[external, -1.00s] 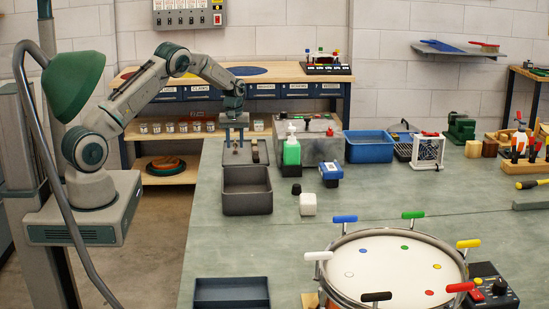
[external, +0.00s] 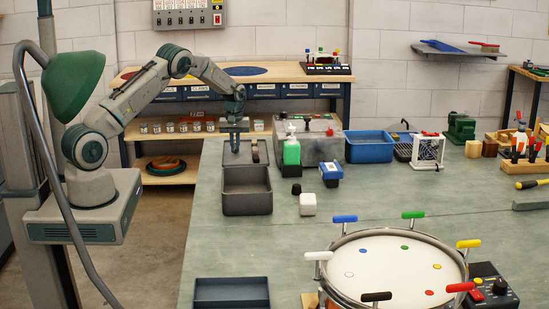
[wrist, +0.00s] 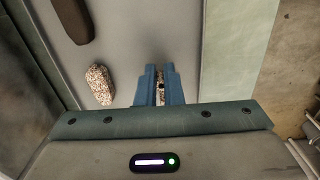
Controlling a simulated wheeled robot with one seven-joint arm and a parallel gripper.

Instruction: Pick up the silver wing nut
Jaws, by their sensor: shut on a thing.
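My gripper (wrist: 160,100) points down at a grey surface in the wrist view. Its two blue fingers are shut on a small pale, speckled piece (wrist: 161,79) with a dark spot in its middle. The fingers hide most of it, so its outline and whether it is the silver wing nut are unclear. No other piece shaped like a wing nut shows. In the external view my gripper (external: 235,148) is low over the grey tray at the bench's far left end; the held piece is too small to make out there.
A speckled oval piece (wrist: 100,85) and a dark brown block (wrist: 72,18) lie left of my fingers. A deeper empty dark bin (external: 247,205) stands just in front of the tray. A green bottle (external: 291,152) stands to the right.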

